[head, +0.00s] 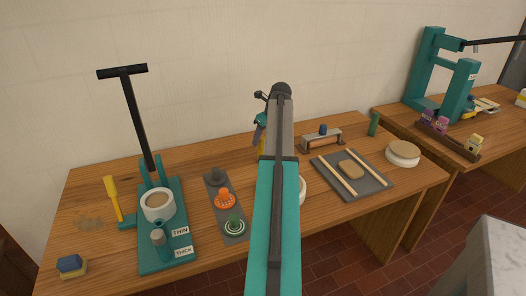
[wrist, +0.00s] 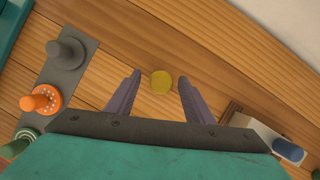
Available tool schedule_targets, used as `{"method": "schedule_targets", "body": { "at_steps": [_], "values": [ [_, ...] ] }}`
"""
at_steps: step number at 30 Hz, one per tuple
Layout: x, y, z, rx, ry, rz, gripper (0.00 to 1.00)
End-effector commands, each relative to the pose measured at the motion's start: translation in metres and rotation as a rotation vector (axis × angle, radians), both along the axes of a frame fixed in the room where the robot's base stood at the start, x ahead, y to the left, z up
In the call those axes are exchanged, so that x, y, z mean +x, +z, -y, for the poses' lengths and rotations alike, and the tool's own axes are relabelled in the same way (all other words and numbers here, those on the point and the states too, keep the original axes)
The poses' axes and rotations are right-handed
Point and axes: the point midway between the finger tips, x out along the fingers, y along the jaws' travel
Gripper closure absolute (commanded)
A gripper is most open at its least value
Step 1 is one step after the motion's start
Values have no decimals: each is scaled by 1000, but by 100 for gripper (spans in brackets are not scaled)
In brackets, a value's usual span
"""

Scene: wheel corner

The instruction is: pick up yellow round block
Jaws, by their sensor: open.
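The yellow round block (wrist: 161,82) shows in the wrist view as a round yellow face over the wooden bench, between my finger tips. My gripper (wrist: 159,74) is open, with one purple finger on each side of the block and a visible gap on both sides. I cannot tell how far the tips are above or beside it. In the head view my arm hides much of this spot, and a bit of yellow shows by the gripper.
A grey strip (wrist: 66,85) with grey, orange and green knobs lies to the left. A small stand with a blue-ended piece (wrist: 288,150) is at the right. The head view also shows a teal press (head: 178,256) and a grey board (head: 371,188) with two sticks.

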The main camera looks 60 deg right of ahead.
Motion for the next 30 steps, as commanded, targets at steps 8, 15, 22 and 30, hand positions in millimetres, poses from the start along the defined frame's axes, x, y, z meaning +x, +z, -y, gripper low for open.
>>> {"method": "schedule_targets", "body": {
  "at_steps": [8, 15, 22, 30],
  "values": [
    [0, -1, 0, 0, 0, 0, 52],
    [2, -8, 2, 2, -1, -1, 52],
    [9, -29, 6, 2, -1, -2, 52],
    [17, -48, 7, 0, -2, 0, 52]
  ]
}}
